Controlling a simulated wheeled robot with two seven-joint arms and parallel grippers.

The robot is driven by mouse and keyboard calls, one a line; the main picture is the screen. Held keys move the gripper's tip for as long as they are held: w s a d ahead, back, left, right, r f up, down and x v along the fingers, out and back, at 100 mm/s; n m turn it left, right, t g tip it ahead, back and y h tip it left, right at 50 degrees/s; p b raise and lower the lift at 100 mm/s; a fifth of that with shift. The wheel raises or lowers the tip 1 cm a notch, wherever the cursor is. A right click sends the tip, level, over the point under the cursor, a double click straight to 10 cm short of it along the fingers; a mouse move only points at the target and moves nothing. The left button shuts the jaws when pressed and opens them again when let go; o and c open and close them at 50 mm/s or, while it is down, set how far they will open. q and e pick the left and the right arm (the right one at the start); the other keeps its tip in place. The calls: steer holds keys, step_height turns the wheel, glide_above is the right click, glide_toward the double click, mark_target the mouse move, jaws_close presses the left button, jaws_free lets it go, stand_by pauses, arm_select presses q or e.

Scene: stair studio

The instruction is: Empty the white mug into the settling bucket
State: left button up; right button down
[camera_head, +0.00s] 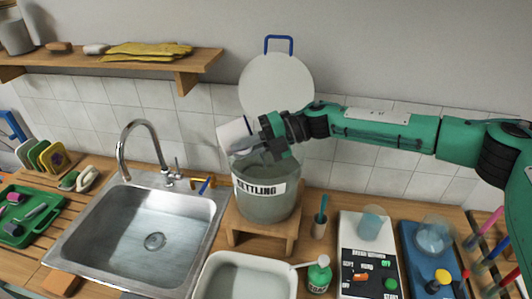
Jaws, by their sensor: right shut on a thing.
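The white mug (233,134) is held above the settling bucket, near its back left rim, and appears tilted. My right gripper (262,140) is shut on the mug, with its arm coming in from the right. The settling bucket (266,205) is grey with a label and stands on a small wooden stool. The mug's inside and any contents are hidden from this view. My left gripper is not in view.
A steel sink (150,235) with a tap (140,130) lies left of the bucket. A white basin (243,282) stands in front. A shelf (110,62) hangs at upper left.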

steer(key=shift+w+d+f+y+b, duration=0.2)
steer(key=shift+d+f+y+b, duration=0.2)
steer(key=shift+d+y+b, duration=0.55)
steer(key=shift+d+r+g+y+b, duration=0.1)
steer(key=shift+r+g+y+b, duration=0.35)
steer(key=shift+r+b, duration=0.8)
steer(key=shift+w+f+b, duration=0.1)
steer(key=shift+f+b, duration=0.1)
steer(key=shift+b, duration=0.3)
steer(key=shift+d+y+b, duration=0.15)
steer(key=shift+y+b, duration=0.25)
